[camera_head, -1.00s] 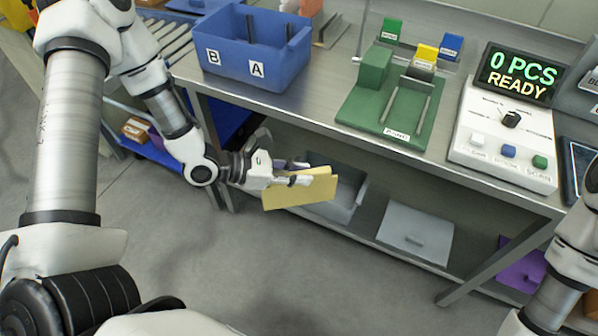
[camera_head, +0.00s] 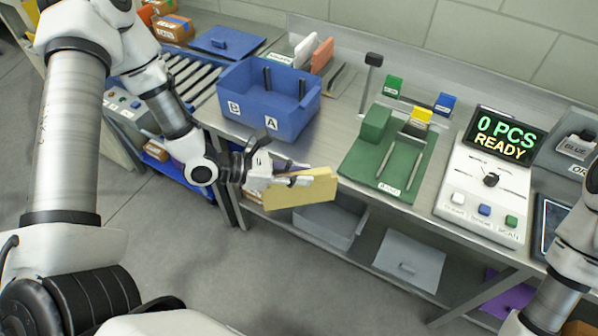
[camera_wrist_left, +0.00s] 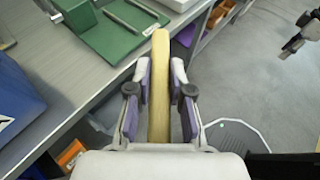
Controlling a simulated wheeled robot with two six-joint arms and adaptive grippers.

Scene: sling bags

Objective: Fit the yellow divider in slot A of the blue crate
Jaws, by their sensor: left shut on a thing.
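The yellow divider (camera_head: 300,190) is a flat panel held in my left gripper (camera_head: 292,176), in front of the table edge. In the left wrist view the divider (camera_wrist_left: 159,90) stands edge-on between the two fingers of the left gripper (camera_wrist_left: 159,88). The blue crate (camera_head: 268,100) stands on the table, up and to the left of the divider and apart from it. Its front carries labels A (camera_head: 270,123) and B (camera_head: 235,108), with dark upright rails inside. Part of my right arm shows at the right edge; its gripper is out of view.
A green fixture board (camera_head: 390,165) with rods and blocks lies right of the crate. A control box (camera_head: 485,195) with a display reading "0 PCS READY" stands further right. A roller conveyor (camera_head: 190,80) is at the left.

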